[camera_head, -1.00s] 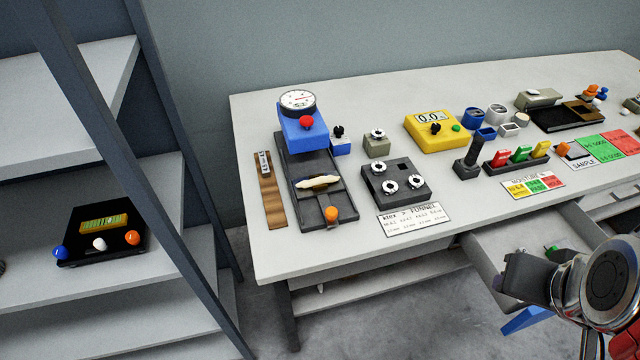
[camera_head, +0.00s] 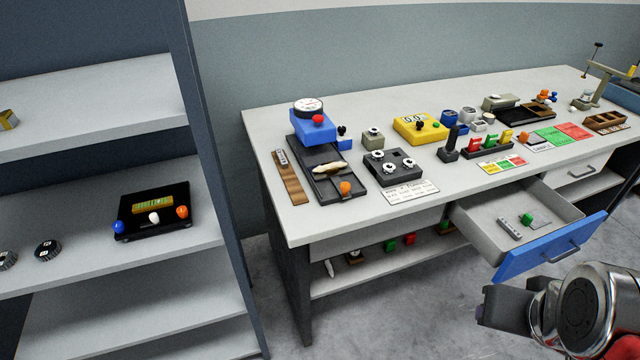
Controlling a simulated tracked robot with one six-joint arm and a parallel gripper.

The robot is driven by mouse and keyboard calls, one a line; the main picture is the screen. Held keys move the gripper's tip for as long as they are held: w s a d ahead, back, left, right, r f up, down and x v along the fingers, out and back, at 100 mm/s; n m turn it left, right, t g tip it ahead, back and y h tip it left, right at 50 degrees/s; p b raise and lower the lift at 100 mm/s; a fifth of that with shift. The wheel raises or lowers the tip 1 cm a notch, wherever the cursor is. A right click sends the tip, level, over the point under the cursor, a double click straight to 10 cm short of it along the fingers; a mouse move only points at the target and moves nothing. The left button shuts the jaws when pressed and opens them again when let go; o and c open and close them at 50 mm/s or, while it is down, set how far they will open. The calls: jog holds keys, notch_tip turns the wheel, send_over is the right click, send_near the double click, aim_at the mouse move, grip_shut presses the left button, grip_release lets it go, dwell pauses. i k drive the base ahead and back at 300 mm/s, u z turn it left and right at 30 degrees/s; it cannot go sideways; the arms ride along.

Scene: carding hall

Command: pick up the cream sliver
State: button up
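The cream sliver (camera_head: 330,169) is a small pale, spindle-shaped piece. It lies across the dark flat bed of a bench device (camera_head: 322,187) with a blue head and a round dial, at the left end of the table. An orange knob (camera_head: 345,188) sits at the near end of that bed. My gripper (camera_head: 489,308) is at the lower right, in front of the open drawer and far from the sliver. Its grey jaw part is seen from the side, so I cannot tell whether it is open. I see nothing held in it.
The open blue-fronted drawer (camera_head: 541,262) juts out from the table (camera_head: 290,232) near my gripper, with small items inside. A wooden strip (camera_head: 293,182) and a black block with round knobs (camera_head: 391,172) flank the device. A shelf unit (camera_head: 205,240) stands on the left.

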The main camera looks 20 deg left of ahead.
aim_at(339, 165)
jog(key=k, duration=0.65)
jog(key=u, duration=1.5)
jog(key=i, duration=1.45)
jog(key=u, duration=0.05)
